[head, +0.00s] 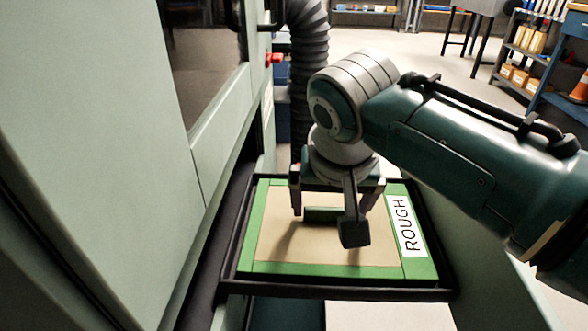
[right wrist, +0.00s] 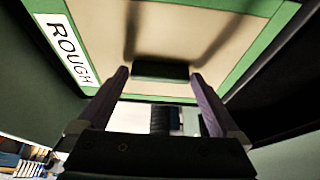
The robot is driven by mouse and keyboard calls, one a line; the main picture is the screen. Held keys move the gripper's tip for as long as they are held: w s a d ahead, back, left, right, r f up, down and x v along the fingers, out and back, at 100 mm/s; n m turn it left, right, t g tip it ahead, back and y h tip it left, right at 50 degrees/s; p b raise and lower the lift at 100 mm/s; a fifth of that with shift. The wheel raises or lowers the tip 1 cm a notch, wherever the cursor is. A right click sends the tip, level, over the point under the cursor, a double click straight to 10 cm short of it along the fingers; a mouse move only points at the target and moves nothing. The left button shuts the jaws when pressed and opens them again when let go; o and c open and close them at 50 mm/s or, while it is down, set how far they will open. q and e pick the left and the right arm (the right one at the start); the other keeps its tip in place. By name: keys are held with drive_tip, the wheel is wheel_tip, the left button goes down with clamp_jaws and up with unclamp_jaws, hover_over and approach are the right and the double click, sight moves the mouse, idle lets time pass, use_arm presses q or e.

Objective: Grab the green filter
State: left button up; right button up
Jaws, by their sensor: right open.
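The green filter (head: 285,248) is a flat panel with a green border, a tan middle and a white label reading ROUGH (head: 406,226). It lies in a black tray frame. A short green handle (head: 318,214) stands up from its middle. In the right wrist view the filter (right wrist: 90,30) fills the upper part. My right gripper (head: 331,206) is open above the filter. In the right wrist view its fingers lie on either side of the handle (right wrist: 160,71), with a gap on each side. I cannot tell how high the fingertips are. My left gripper is out of view.
The black tray (head: 340,293) juts from a pale green cabinet (head: 85,130) on the left. A dark ribbed duct (head: 307,60) hangs behind it. Shelves (head: 520,50) and an orange cone (head: 580,88) stand far right. Open floor lies behind.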

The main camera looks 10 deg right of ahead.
drive_tip(key=shift+w+f, duration=0.1)
drive_tip(key=shift+f, duration=0.05)
drive_tip(key=c, duration=1.1)
